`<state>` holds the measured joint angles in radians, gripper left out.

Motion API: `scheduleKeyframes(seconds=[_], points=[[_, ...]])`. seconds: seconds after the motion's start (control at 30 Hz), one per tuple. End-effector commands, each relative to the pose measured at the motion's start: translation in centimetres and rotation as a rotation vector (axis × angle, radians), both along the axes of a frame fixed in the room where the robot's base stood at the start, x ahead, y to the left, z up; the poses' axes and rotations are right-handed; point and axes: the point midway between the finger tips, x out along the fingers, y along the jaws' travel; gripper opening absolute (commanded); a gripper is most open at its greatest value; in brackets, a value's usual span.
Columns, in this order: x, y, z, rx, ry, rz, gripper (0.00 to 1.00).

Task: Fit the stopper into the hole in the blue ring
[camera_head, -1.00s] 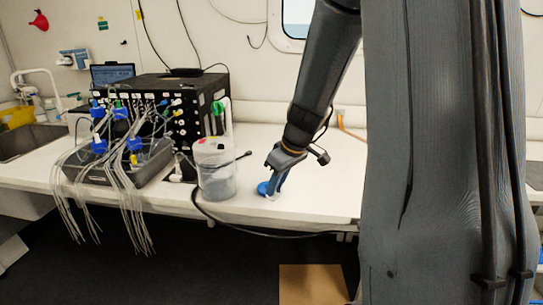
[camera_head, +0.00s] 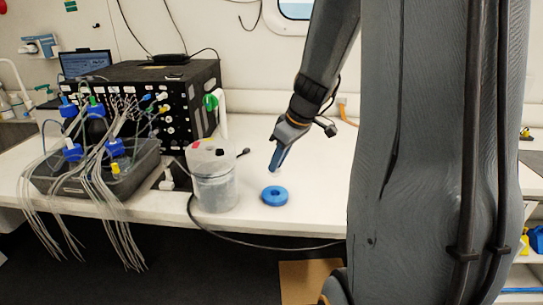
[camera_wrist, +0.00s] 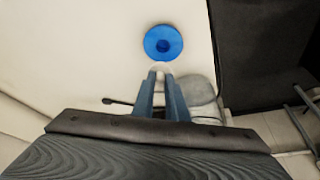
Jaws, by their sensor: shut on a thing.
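The blue ring (camera_head: 266,199) lies flat on the white bench, right of the clear container. In the wrist view the ring (camera_wrist: 149,42) shows from above, with a darker hole in its middle. My gripper (camera_head: 275,169) is above the ring and points down. It is shut on the pale, translucent stopper (camera_wrist: 161,67), which shows between and just past the fingertips in the wrist view. The stopper (camera_head: 274,174) appears in the head view as a small whitish piece over the ring, apart from it. The fingers hide most of the stopper.
A clear container (camera_head: 214,190) stands close left of the ring. A black instrument (camera_head: 188,100) with many tubes and blue-capped bottles is further left. A black cable (camera_head: 240,234) hangs along the bench front. The bench right of the ring is clear.

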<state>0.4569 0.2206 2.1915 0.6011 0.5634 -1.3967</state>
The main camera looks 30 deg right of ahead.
Motion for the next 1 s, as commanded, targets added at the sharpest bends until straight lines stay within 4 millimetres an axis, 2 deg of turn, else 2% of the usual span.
scheduleKeyframes(seconds=[0.57,1.0], points=[[0.0,0.0,-4.7,0.0,0.0,-0.001,0.0],[0.0,0.0,-4.9,0.0,0.0,0.0,0.0]])
